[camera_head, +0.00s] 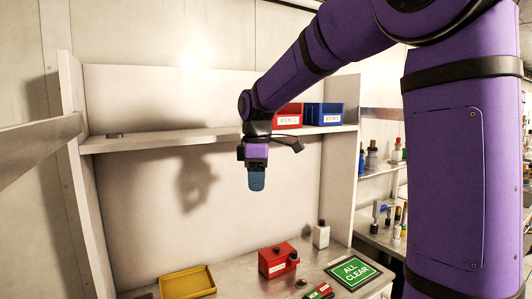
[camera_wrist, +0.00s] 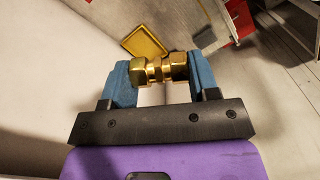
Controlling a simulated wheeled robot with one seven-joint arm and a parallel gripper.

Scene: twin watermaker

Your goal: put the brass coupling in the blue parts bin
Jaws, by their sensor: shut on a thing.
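The brass coupling (camera_wrist: 158,69) is held crosswise between the blue fingers of my gripper (camera_wrist: 162,78) in the wrist view. Its two hex ends touch the fingers. In the head view my gripper (camera_head: 257,180) points down in front of the shelf's back panel, above the bench and below shelf level; the coupling is hidden there. The blue parts bin (camera_head: 324,114) stands on the shelf at the right end, to the right of my gripper and higher than its fingertips. It has a white label.
A red bin (camera_head: 288,116) stands directly left of the blue bin on the shelf (camera_head: 170,139). A small dark disc (camera_head: 115,135) lies at the shelf's left. Below are a yellow tray (camera_head: 187,281), a red box (camera_head: 277,261), a white bottle (camera_head: 321,235) and a green sign (camera_head: 353,272).

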